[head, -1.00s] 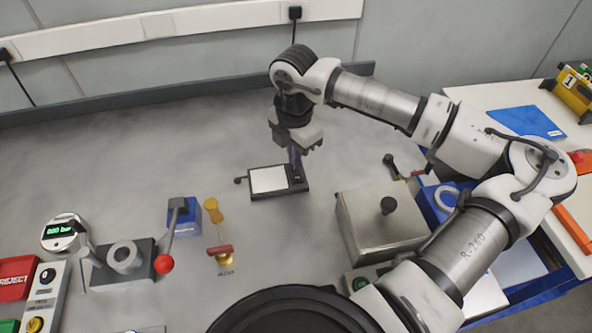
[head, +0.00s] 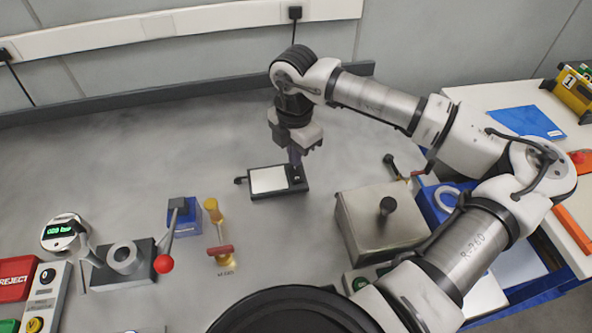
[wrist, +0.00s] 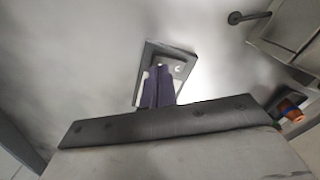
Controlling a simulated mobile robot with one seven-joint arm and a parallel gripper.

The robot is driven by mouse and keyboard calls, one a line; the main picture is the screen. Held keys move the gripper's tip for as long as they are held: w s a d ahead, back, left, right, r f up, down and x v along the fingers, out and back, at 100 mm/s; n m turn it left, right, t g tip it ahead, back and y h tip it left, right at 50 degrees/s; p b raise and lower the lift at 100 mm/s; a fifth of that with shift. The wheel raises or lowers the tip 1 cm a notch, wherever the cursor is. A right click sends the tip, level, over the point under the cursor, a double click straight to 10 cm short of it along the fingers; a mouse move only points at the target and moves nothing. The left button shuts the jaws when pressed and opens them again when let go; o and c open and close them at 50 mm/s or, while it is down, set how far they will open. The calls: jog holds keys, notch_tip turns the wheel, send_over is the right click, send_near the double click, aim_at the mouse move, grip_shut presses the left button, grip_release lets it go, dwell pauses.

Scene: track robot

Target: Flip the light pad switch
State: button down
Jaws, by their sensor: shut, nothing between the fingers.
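The light pad (head: 269,180) is a dark-framed plate with a white panel, lying flat on the grey bench in the head view. Its switch (head: 296,176) is in the dark strip at the pad's right end. My gripper (head: 296,160) is shut and empty, pointing down at this strip. In the wrist view the dark fingertips (wrist: 160,70) are together over the pad (wrist: 183,55), close to the switch area (wrist: 178,68). The fingers hide part of the pad, and I cannot tell whether they touch the switch.
A metal box with a black knob (head: 387,206) stands to the right of the pad. A red-ball lever (head: 164,263), a brass valve with a red handle (head: 220,250) and a round gauge (head: 60,233) are at the left front. The bench left of the pad is clear.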

jog(key=shift+f+b, duration=0.95)
jog(key=shift+b, duration=0.1)
dwell(0.7)
jog(key=shift+r+p, duration=1.25)
jog(key=shift+r, duration=2.3)
